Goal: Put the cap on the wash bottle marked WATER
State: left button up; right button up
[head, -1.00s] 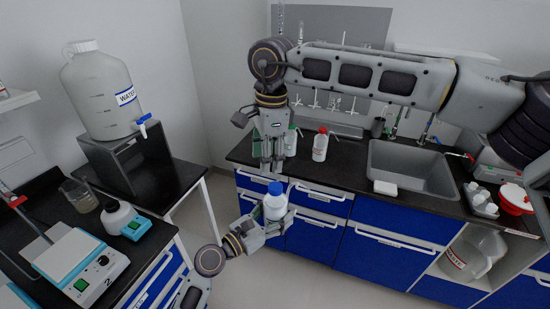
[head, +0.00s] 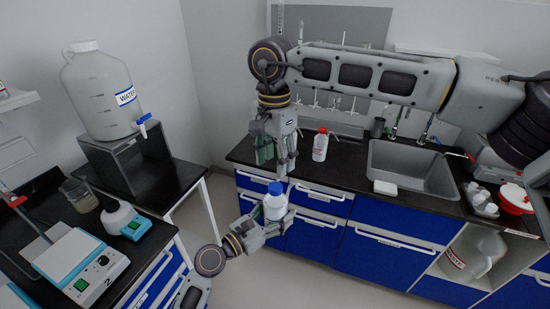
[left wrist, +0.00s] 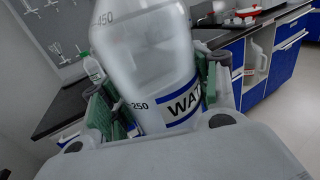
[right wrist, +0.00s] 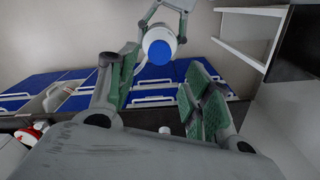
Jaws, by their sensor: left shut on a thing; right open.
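The wash bottle (head: 275,208) is held upright above the floor. In the left wrist view the bottle (left wrist: 150,65) is translucent, with a partly hidden blue-edged label reading "WAT"; its top is out of frame. A blue cap (head: 275,188) sits on the bottle's top, and the cap (right wrist: 159,51) also shows between the right fingers; I cannot tell how tightly it sits. My left gripper (head: 272,222) is shut on the bottle's body. My right gripper (head: 276,166) is open and empty, pointing down just above the cap, apparently apart from it.
A black counter with blue drawers, a sink (head: 412,170) and a red-capped bottle (head: 320,147) stands behind. At left are a large WATER carboy (head: 100,95) on a stand, a hotplate (head: 82,262) and a beaker (head: 80,196). Open floor lies between the benches.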

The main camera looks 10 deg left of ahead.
aim_at(275, 186)
jog(key=shift+f, duration=0.1)
jog(key=shift+f, duration=3.9)
jog(key=c, duration=1.1)
jog(key=m, duration=0.6)
jog(key=shift+m, duration=0.3)
jog(key=m, duration=1.8)
jog(key=o, duration=1.1)
